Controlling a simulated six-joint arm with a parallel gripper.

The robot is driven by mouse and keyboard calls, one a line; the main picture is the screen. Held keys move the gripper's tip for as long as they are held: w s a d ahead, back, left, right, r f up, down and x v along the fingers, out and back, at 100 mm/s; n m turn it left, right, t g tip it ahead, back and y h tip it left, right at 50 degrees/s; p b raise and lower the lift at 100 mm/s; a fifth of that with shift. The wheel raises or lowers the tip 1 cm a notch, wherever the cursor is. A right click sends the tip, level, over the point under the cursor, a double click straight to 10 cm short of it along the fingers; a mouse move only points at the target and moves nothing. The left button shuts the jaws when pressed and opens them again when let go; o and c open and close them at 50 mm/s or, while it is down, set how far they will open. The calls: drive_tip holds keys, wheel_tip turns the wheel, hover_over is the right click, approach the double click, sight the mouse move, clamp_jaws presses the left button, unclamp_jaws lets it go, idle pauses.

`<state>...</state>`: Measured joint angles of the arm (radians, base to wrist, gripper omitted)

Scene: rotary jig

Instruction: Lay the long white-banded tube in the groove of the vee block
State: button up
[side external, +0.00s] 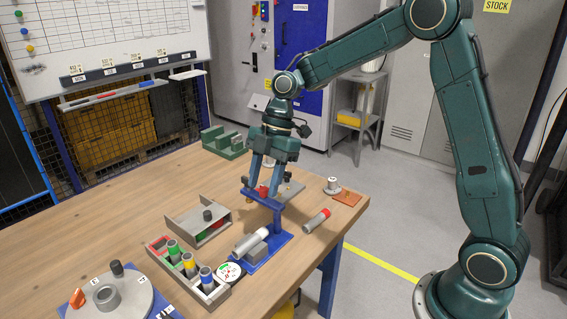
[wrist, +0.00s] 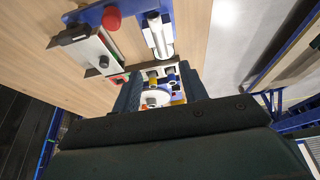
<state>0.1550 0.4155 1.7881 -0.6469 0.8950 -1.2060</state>
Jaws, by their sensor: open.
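A long grey tube with a pale white end (side external: 250,241) lies across a grey block (side external: 259,252) on a blue base (side external: 272,247). The tube also shows in the wrist view (wrist: 160,38), lying lengthwise on the blue fixture. It appears to rest in the block's groove, but the contact is too small to confirm. A blue bar (side external: 272,202) with a red knob (side external: 262,190) stands over the back of this fixture. My gripper (side external: 265,194) is open and empty, pointing down near the bar, behind and above the tube. Its fingers flank the lower middle of the wrist view (wrist: 159,85).
A rack (side external: 207,292) holds several colour-banded tubes. A grey open-sided box (side external: 195,219), a white disc (side external: 229,271) and a round jig plate (side external: 132,300) are left of the fixture. A red-banded tube (side external: 317,220) lies right. A green block (side external: 225,143) stands behind.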

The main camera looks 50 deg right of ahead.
idle(0.5)
drive_tip(key=s+r+m+t+h, duration=0.2)
drive_tip(key=s+r+m+t, duration=0.1)
drive_tip(key=s+r+m, duration=0.7)
drive_tip(key=s+d+m+t+h, duration=0.1)
drive_tip(key=s+m, duration=0.3)
drive_tip(key=s, duration=0.4)
drive_tip(key=s+d+m+t+h, duration=0.1)
drive_tip(key=s+d+m, duration=0.2)
drive_tip(key=s, duration=0.4)
drive_tip(key=shift+s+d+m+t, duration=0.3)
drive_tip(key=shift+s+m, duration=0.05)
drive_tip(key=shift+m, duration=0.15)
drive_tip(key=shift+w, duration=0.1)
drive_tip(key=shift+c, duration=0.3)
